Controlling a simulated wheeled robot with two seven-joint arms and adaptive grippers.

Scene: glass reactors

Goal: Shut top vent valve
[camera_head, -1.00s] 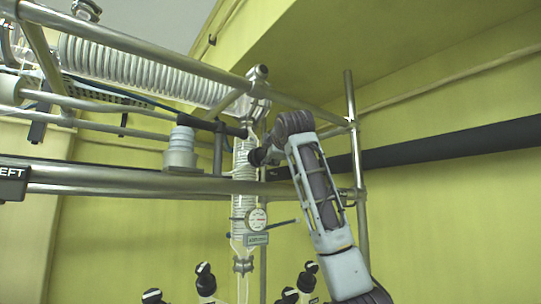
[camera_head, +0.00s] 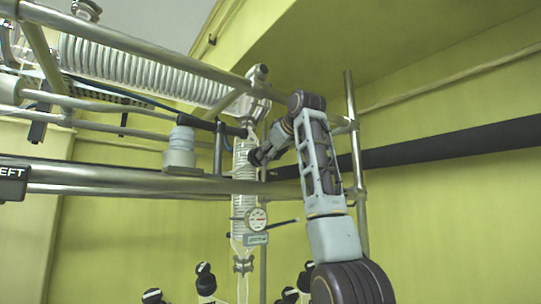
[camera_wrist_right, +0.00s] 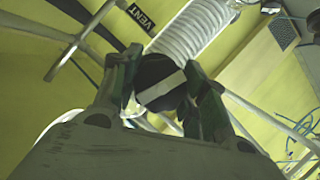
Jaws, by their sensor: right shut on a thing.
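The vent valve knob (camera_wrist_right: 158,78) is round and black with a white stripe across its face. In the right wrist view it sits between the two dark fingers of my right gripper (camera_wrist_right: 165,90), which are shut on it. The stripe runs slantwise, from lower left to upper right. A black VENT label (camera_wrist_right: 141,17) is beside it. In the head view my right gripper (camera_head: 257,156) is at the top of the vertical glass column (camera_head: 244,178) and hides the knob. My left gripper is not in view.
Metal rails (camera_head: 130,180) cross in front of the column, and an upper rail slants above. A large coiled glass condenser (camera_head: 140,68) lies at upper left. A dark horizontal pipe (camera_head: 430,148) runs behind my arm.

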